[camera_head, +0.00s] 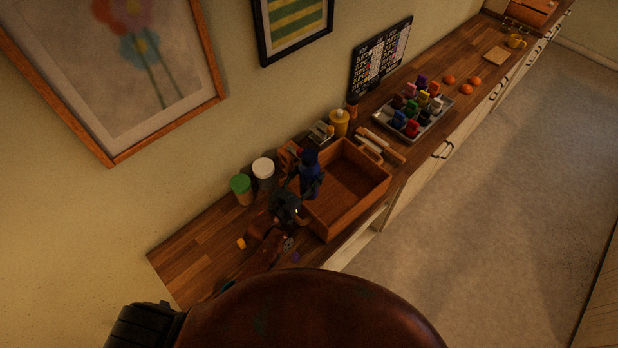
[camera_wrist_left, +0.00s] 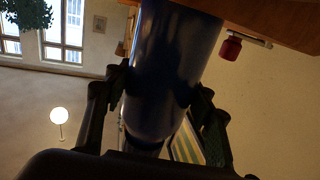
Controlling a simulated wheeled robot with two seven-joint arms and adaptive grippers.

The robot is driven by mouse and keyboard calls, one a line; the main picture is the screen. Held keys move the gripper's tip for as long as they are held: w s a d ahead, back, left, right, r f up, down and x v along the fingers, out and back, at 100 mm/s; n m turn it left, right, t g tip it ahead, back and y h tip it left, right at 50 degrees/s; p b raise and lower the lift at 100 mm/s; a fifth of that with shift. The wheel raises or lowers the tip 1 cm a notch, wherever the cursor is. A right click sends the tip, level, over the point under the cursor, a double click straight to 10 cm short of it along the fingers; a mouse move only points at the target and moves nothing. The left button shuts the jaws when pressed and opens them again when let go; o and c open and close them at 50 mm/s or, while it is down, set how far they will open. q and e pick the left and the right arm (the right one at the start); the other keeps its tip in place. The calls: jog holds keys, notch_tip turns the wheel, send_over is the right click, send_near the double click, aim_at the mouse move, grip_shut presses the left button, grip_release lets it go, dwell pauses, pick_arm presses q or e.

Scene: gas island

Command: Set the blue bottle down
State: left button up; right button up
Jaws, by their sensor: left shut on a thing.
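The blue bottle (camera_head: 310,177) is upright or nearly so at the left end of an open wooden box (camera_head: 352,208) in the head view. I cannot tell whether it touches the box. My left gripper (camera_head: 297,202) is shut around the bottle. In the left wrist view the dark blue bottle (camera_wrist_left: 172,65) fills the space between the two fingers of the left gripper (camera_wrist_left: 164,100). The bottle's lower part is hidden in the head view. My right gripper is not in view.
A green-lidded jar (camera_head: 241,188) and a white-lidded jar (camera_head: 263,170) stand against the wall. Small yellow (camera_head: 241,243) and purple (camera_head: 295,257) pieces lie near my arm.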

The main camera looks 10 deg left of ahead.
pick_arm(q)
notch_tip(320, 180, down, 3)
jog(key=shift+r, duration=0.2)
jog(key=shift+f+b, duration=0.4)
jog(key=shift+f, duration=0.2)
jog(key=o, duration=1.3)
jog(key=shift+f, duration=0.1)
jog(key=o, duration=0.4)
